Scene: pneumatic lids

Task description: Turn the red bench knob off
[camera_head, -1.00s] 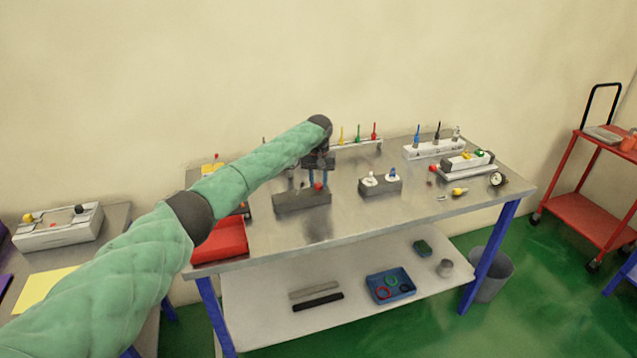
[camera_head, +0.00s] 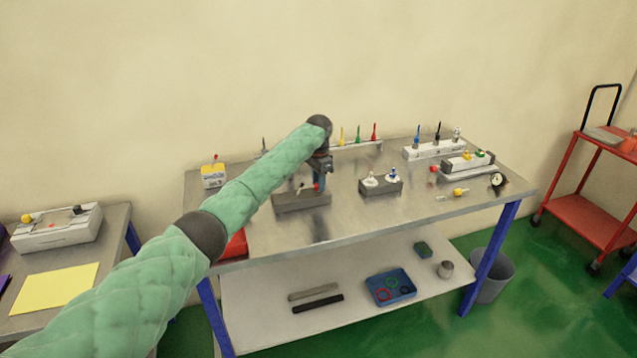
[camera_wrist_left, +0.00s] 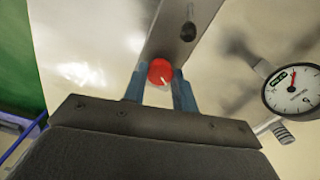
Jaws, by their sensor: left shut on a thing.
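The red bench knob (camera_head: 317,187) sits at the dark grey block (camera_head: 302,203) on the steel bench. In the head view the fingers partly overlap. My right gripper is in neither view.
A round gauge (camera_wrist_left: 295,89) is close beside the gripper in the wrist view. A block with two white-based fittings (camera_head: 380,185) stands to the right. Upright coloured tools line the back. A red tray (camera_head: 236,244) is partly behind my arm. The bench front is clear.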

